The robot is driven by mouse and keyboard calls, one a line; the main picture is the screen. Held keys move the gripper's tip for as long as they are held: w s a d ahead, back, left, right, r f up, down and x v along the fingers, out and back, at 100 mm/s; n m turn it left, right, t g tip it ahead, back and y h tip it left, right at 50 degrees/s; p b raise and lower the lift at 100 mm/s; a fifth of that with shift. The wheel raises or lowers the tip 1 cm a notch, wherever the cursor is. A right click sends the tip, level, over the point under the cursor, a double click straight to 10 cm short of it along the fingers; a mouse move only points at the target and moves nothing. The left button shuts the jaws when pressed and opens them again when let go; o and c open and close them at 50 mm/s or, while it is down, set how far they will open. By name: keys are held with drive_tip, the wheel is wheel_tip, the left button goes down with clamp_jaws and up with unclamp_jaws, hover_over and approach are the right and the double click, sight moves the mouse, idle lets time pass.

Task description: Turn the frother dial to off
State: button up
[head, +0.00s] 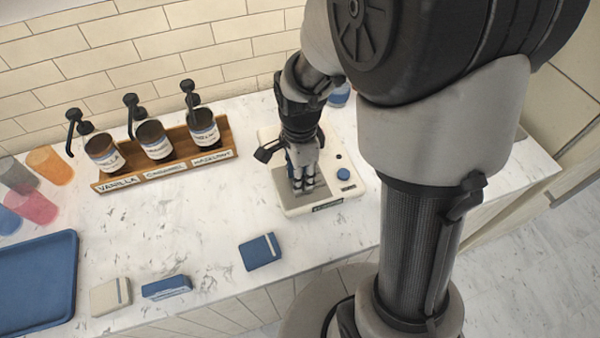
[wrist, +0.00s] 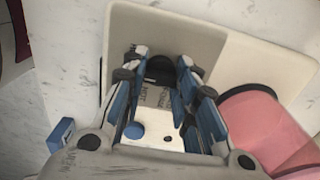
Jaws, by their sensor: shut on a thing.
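The cream frother (head: 325,203) stands on the marble counter below my arm. It has a grey plate on top, a blue round button (head: 343,174) and a dark label on its front edge. My gripper (head: 303,186) points down over the frother and is shut on the dial (wrist: 160,70).
A wooden rack (head: 165,165) with three syrup pumps stands left of the frother. Blue and cream boxes (head: 165,287) and a blue tray (head: 40,280) are at the front left.

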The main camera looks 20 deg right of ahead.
drive_tip(key=shift+c, duration=1)
